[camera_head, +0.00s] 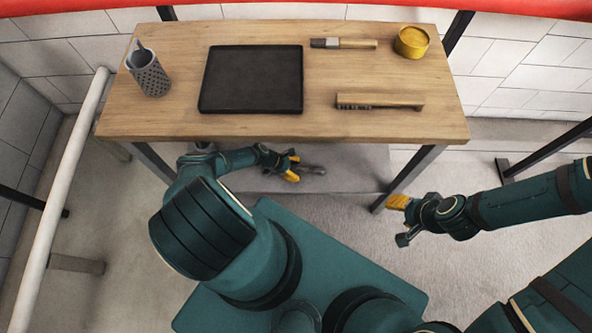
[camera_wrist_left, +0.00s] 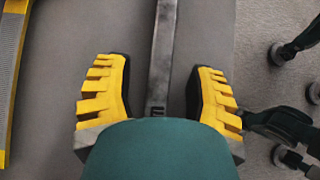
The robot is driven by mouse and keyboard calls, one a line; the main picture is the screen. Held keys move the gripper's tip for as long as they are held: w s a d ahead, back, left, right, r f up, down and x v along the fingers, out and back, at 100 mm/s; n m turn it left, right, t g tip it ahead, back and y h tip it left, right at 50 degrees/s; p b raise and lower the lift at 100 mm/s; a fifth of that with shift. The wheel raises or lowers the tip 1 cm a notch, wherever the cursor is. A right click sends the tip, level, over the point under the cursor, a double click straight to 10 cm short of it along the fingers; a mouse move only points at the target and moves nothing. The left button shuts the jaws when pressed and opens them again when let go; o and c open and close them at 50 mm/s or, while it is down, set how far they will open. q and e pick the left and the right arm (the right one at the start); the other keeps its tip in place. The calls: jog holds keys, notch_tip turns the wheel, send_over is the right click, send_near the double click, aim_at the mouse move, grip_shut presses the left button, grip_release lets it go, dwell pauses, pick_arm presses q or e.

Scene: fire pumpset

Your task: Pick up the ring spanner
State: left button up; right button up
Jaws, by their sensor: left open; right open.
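A long grey metal bar, which looks like the ring spanner's handle (camera_wrist_left: 163,45), lies on the grey lower shelf under the workbench. In the head view the spanner (camera_head: 314,169) shows as a short grey piece just right of my left gripper (camera_head: 292,169). In the left wrist view my left gripper (camera_wrist_left: 160,95) is open, with one yellow finger on each side of the bar and gaps between. The spanner's ends cannot be made out. My right gripper (camera_head: 400,219) is open and empty, right of the bench's front leg.
The wooden bench top (camera_head: 290,126) overhangs the shelf (camera_head: 345,178). On it are a black tray (camera_head: 250,80), a perforated cup (camera_head: 150,78), a flat brush (camera_head: 343,43), a yellow tin (camera_head: 411,41) and a wooden-handled brush (camera_head: 380,101). A yellow-edged object (camera_wrist_left: 10,80) lies left of the bar.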

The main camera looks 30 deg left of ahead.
pick_arm(q)
jog(key=shift+w+d+f, duration=0.1)
jog(key=shift+f, duration=0.1)
grip_shut()
jog(key=shift+r, duration=0.2)
